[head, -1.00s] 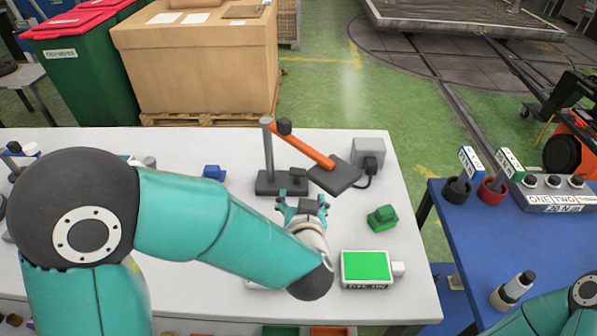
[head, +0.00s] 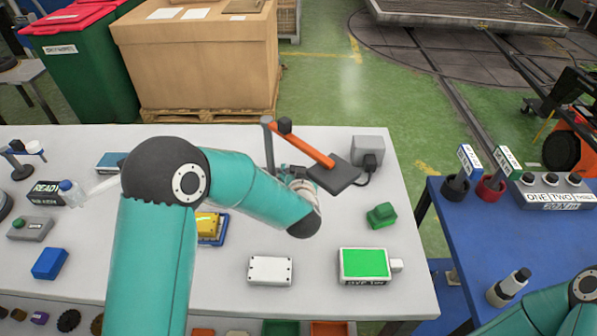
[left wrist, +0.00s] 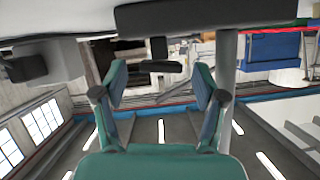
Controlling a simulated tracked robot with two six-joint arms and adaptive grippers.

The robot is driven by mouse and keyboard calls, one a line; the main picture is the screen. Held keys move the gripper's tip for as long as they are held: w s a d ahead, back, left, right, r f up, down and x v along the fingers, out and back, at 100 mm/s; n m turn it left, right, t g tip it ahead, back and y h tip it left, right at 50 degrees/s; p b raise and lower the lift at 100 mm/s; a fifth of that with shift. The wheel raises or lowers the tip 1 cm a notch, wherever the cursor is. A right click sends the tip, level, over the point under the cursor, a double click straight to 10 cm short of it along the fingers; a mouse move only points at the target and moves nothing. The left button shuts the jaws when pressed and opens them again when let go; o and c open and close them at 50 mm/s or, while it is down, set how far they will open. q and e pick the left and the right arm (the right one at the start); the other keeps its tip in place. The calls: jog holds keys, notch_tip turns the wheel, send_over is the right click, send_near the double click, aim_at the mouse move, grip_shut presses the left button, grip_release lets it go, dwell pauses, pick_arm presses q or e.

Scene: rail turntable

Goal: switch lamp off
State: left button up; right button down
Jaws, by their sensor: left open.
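The lamp (head: 322,156) stands at the back of the white table, with a grey post, an orange arm and a dark head. In the left wrist view, which looks upside down, its dark base (left wrist: 175,17) is at the top, with the grey post (left wrist: 225,62) at right. A small dark T-shaped piece (left wrist: 156,66) stands out from the base. My left gripper (head: 286,172) is by the lamp base, partly hidden. Its open fingers (left wrist: 160,88) lie either side of the T-shaped piece in that view; contact cannot be told. Whether the lamp is lit cannot be told. My right gripper is out of view.
A grey box with a dark plug (head: 368,151) stands right of the lamp. A green block (head: 382,215), a green-screened device (head: 366,264) and a white plate (head: 270,270) lie nearer. A blue table (head: 450,225) stands at right across a gap.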

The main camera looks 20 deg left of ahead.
pick_arm(q)
jog(key=c, duration=1.1)
jog(key=n+b, duration=0.1)
jog(key=b, duration=0.1)
jog(key=n+h+b, duration=0.1)
jog(key=b, duration=0.1)
jog(key=shift+a+f+b, duration=0.25)
jog(key=shift+b, duration=0.15)
jog(key=shift+c, duration=0.2)
jog(key=shift+r+n+t+h+b, duration=0.2)
jog(key=shift+n+t+h+b, duration=0.1)
jog(key=shift+h+b, duration=0.1)
jog(key=shift+r, duration=0.1)
jog(key=o, duration=1.1)
jog(key=shift+o, duration=0.2)
jog(key=shift+s, duration=0.1)
